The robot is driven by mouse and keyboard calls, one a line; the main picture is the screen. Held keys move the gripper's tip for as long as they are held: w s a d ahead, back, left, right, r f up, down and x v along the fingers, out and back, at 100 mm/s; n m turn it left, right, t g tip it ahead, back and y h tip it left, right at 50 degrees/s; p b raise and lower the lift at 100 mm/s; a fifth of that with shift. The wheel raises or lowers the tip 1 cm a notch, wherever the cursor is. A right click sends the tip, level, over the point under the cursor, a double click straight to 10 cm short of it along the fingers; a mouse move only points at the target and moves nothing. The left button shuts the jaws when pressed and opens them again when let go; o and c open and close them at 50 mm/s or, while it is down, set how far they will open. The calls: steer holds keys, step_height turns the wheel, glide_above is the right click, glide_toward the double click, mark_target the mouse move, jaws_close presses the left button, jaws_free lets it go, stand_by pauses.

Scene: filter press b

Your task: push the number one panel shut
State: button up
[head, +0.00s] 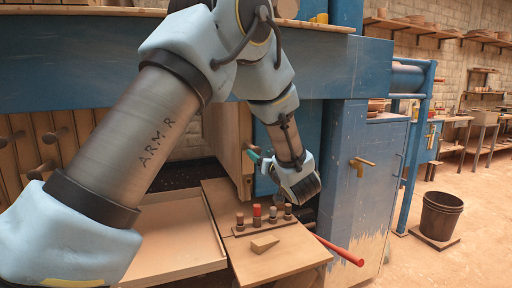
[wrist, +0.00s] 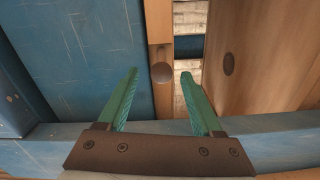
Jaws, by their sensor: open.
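No number shows on any panel, so I cannot tell which is number one. A tall wooden panel (head: 228,140) stands out edge-on beside the blue frame, with round knobs near its near edge. In the wrist view a wide wooden panel (wrist: 270,60) with a dark round knob fills the right. A narrow wooden upright (wrist: 160,25) with a round knob lies beyond the fingers, and a gap shows between it and the wide panel. My gripper (head: 258,160) is open and empty, its teal fingers close to the tall panel's edge; it also shows in the wrist view (wrist: 157,76). Contact cannot be told.
More wooden plates (head: 50,135) with knobs stand at left. Below are a shallow tray (head: 165,255) and a wooden board (head: 275,262) with pegs and a wedge. A blue cabinet (head: 365,185), a red-handled rod (head: 340,250) and a bucket (head: 440,215) are at right.

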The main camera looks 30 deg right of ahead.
mark_target(253, 149)
steer(key=w, duration=0.2)
steer(key=w+p, duration=0.1)
steer(key=w, duration=0.3)
steer(key=shift+w+d+p, duration=0.25)
steer(key=shift+w+p, duration=0.05)
jaws_close()
stand_by(1.1)
